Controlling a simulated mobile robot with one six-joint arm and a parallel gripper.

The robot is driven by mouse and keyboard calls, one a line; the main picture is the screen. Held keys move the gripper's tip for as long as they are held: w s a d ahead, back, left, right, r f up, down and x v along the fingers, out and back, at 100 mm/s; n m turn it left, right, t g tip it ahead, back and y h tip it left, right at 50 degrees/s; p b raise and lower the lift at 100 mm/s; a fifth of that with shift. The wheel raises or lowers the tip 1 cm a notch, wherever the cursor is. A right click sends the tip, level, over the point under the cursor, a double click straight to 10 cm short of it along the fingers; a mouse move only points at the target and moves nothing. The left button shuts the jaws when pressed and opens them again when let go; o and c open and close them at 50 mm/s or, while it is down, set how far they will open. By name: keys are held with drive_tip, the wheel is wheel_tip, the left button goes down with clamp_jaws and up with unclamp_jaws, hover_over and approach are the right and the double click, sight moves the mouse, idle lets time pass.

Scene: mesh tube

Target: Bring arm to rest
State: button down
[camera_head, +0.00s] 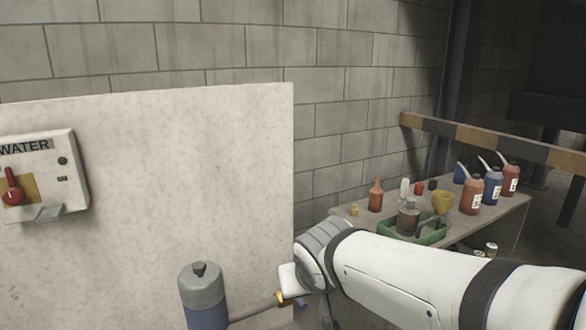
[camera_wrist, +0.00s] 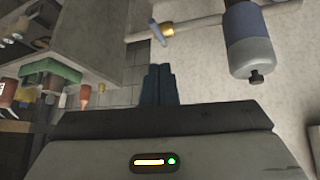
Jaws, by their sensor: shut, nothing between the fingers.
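My gripper shows in the wrist view (camera_wrist: 160,82), with its two dark fingers together and nothing between them. It is in free space, apart from the pipe and the cylinder beyond it. In the head view my white arm reaches in from the lower right, and its wrist end is beside the pipe near the panel's lower right edge. The gripper's fingers cannot be made out in the head view.
A grey and blue cylinder (camera_head: 203,290) on a pipe with a brass fitting (camera_head: 280,298) stands close left of my wrist. A pale panel (camera_head: 220,180) carries a WATER box (camera_head: 62,170) with a red knob. A bench (camera_head: 375,222) with bottles and a green tray (camera_head: 430,237) is behind my arm.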

drive_tip(key=s+d+r+m+g+h+p, duration=0.1)
drive_tip(key=s+d+r+m+g+p, duration=0.2)
drive_tip(key=s+d+r+p, duration=0.8)
drive_tip(key=d+g+p, duration=0.1)
drive_tip(key=p, duration=0.4)
drive_tip(key=shift+s+d+g, duration=0.3)
drive_tip(key=shift+s, duration=0.05)
drive_tip(key=c, duration=2.1)
unclamp_jaws()
